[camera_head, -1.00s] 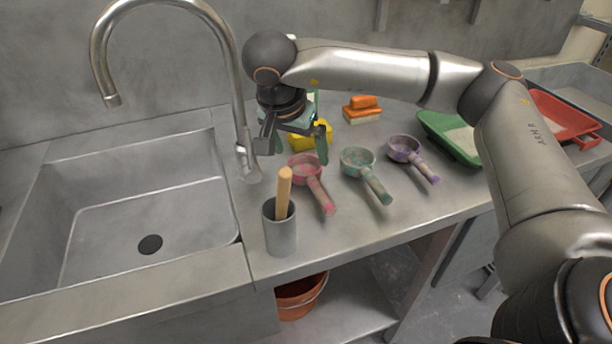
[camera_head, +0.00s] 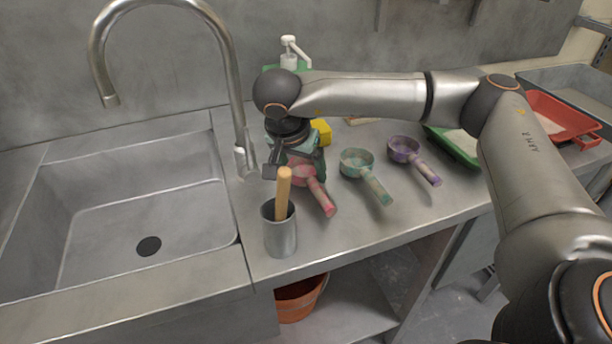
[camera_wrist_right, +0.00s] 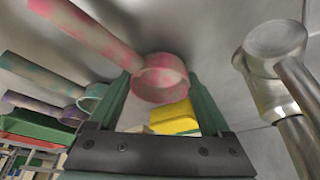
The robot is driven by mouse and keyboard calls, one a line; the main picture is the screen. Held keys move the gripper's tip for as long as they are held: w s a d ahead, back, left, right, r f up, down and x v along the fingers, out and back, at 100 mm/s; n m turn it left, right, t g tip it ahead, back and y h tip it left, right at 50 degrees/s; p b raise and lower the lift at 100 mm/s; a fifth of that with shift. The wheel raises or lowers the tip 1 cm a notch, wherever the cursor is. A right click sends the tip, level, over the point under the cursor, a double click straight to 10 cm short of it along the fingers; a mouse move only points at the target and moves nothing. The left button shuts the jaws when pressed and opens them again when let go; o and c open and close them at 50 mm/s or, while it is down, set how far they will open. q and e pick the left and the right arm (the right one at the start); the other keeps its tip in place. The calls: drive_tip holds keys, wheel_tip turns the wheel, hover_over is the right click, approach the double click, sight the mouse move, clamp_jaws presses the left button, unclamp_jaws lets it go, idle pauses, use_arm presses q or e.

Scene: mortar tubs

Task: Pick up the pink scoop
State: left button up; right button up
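The pink scoop (camera_head: 321,196) lies on the steel counter, its handle pointing towards the front right. My right gripper (camera_head: 296,169) is low over its cup, which it partly hides in the head view. In the right wrist view the scoop's pink cup (camera_wrist_right: 160,78) shows between the two green fingers of my right gripper (camera_wrist_right: 158,86), with room at the sides. The gripper is open, and I cannot tell whether a finger touches the cup. The handle runs to the upper left there. My left gripper is not in view.
A green scoop (camera_head: 357,163) and a purple scoop (camera_head: 405,150) lie to the right. A grey cup (camera_head: 281,236) with a wooden handle (camera_head: 284,190) stands in front. The tap (camera_head: 243,110) and sink (camera_head: 150,215) are left. A yellow object (camera_head: 321,131) is behind the gripper.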

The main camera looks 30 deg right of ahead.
drive_tip(key=c, duration=0.8)
drive_tip(key=shift+o, duration=0.2)
drive_tip(key=shift+r, duration=0.1)
